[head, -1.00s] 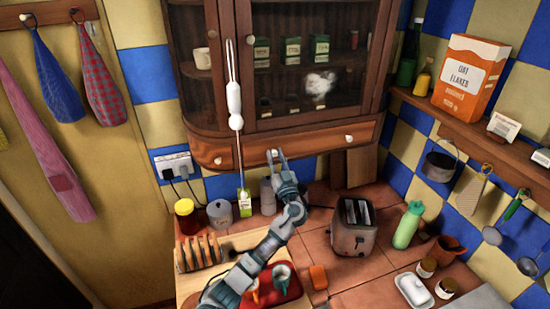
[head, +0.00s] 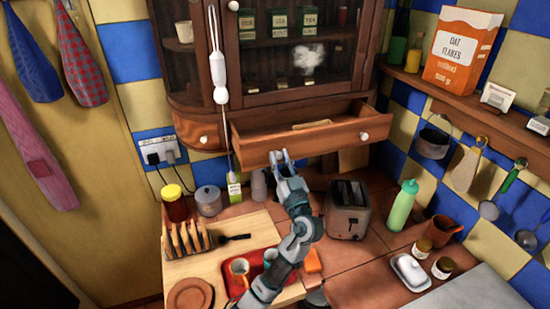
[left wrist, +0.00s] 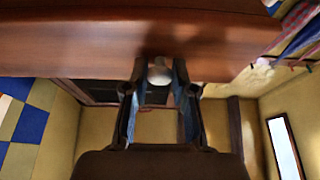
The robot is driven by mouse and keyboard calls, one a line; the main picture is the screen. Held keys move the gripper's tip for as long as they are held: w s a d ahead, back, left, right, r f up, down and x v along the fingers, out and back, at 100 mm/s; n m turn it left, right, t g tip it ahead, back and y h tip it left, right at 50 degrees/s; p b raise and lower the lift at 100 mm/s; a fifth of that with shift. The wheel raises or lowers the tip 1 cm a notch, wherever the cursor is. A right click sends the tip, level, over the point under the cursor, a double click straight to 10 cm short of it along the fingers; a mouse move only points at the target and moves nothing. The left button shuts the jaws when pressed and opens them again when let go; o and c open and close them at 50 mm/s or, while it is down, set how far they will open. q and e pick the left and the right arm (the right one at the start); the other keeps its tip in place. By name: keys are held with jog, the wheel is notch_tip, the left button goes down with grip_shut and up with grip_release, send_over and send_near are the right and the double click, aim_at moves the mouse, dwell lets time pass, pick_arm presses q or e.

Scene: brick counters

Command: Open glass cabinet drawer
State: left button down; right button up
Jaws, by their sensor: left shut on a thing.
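The glass cabinet (head: 295,80) hangs on the wall with its glass doors shut. Its wide wooden drawer (head: 310,137) below the glass is pulled out, and its inside shows from above with a pale flat item in it. A white knob (head: 364,136) is on the right of the drawer front. My left gripper (head: 279,158) is at the left part of the drawer front. In the left wrist view its fingers are closed around a round white knob (left wrist: 159,74) against the wooden drawer front (left wrist: 150,45). My right gripper is not in view.
Below are a toaster (head: 347,210), a green bottle (head: 403,205), a toast rack (head: 185,238) and a red tray (head: 236,284) with mugs. A shelf at right holds an oat flakes box (head: 461,50).

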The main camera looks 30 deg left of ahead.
pick_arm(q)
jog(key=shift+s+d+f, duration=0.2)
jog(key=shift+s+d, duration=0.25)
jog(key=shift+d, duration=0.05)
jog(key=shift+s+d+r, duration=0.15)
jog(key=shift+s+d, duration=0.05)
jog(key=shift+d, duration=0.2)
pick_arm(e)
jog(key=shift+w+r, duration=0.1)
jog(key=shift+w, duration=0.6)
pick_arm(q)
jog(key=shift+a, duration=0.1)
jog(key=c, duration=0.9)
grip_release()
jog(key=shift+w+a, duration=0.15)
jog(key=shift+c, duration=0.2)
jog(key=v, duration=1.2)
jog(key=shift+w, duration=0.1)
